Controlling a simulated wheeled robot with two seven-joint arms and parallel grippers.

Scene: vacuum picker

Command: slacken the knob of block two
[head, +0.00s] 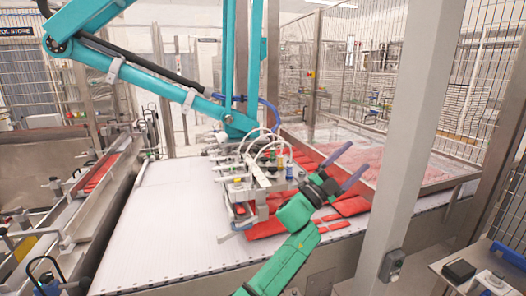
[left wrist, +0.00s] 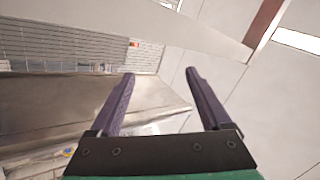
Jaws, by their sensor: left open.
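The vacuum picker head (head: 262,170) hangs from teal arms over the white conveyor. It carries several small blocks with coloured knobs, hoses and fittings. I cannot tell which is block two or make out its knob. My left gripper (head: 358,156) has a green body and two blue-purple fingers, spread apart and empty. It is just right of the picker head and points up and to the right, away from the blocks. In the left wrist view the open fingers (left wrist: 160,73) have nothing between them, and no knob shows there. My right gripper is in neither view.
Red packs (head: 345,207) lie on the white conveyor (head: 165,225) below and beside the picker. A pale post (head: 410,150) stands close to the right of my left gripper. Wire fencing (head: 480,80) is behind. The conveyor's left part is clear.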

